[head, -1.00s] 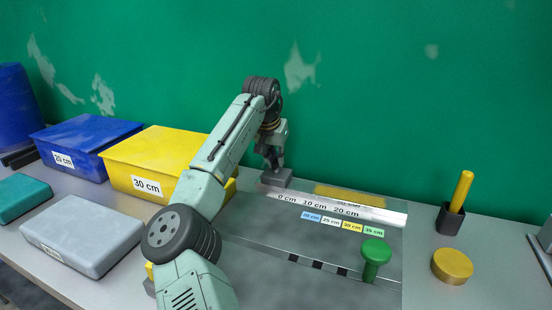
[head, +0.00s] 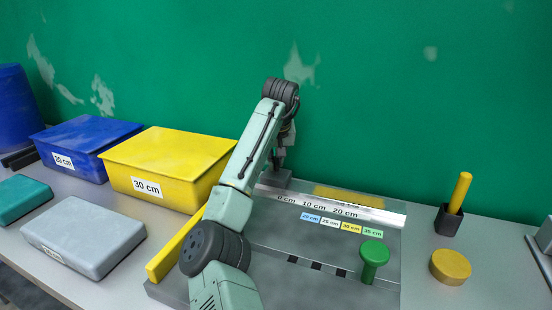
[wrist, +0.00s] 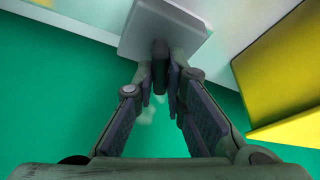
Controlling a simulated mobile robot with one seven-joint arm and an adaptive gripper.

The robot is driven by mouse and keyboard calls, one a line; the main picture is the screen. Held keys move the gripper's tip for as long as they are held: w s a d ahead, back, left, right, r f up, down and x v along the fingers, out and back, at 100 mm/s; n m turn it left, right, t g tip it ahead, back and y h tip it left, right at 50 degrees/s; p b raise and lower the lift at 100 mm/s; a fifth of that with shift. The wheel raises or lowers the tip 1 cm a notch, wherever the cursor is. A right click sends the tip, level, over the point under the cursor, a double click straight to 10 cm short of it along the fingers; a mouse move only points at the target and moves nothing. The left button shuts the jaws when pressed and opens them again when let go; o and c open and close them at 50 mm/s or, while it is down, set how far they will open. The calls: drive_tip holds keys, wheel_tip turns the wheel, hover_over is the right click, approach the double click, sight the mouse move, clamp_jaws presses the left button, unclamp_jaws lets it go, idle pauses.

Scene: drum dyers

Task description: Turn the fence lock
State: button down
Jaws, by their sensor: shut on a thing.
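A grey block (head: 272,180) sits at the left end of the ruler strip (head: 330,206), which is marked 0, 10 and 20 cm. In the wrist view the same block (wrist: 165,27) shows as a pale plate with a short dark lever (wrist: 160,53) on it; I take the lever to be the fence lock. My gripper (head: 279,165) is directly above the block in the head view. In the wrist view its fingers (wrist: 161,82) are closed around the lever. The lever is too small to make out in the head view.
A yellow bar (head: 176,245) lies along the left side of the grey board, close to my arm. A green knob (head: 375,253) stands at its front right. Yellow (head: 165,170) and blue (head: 85,145) boxes stand left. A green wall (head: 400,90) rises behind.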

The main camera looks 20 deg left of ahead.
drive_tip(key=c, duration=1.6)
unclamp_jaws()
drive_tip(key=shift+c, duration=0.2)
drive_tip(key=v, duration=1.2)
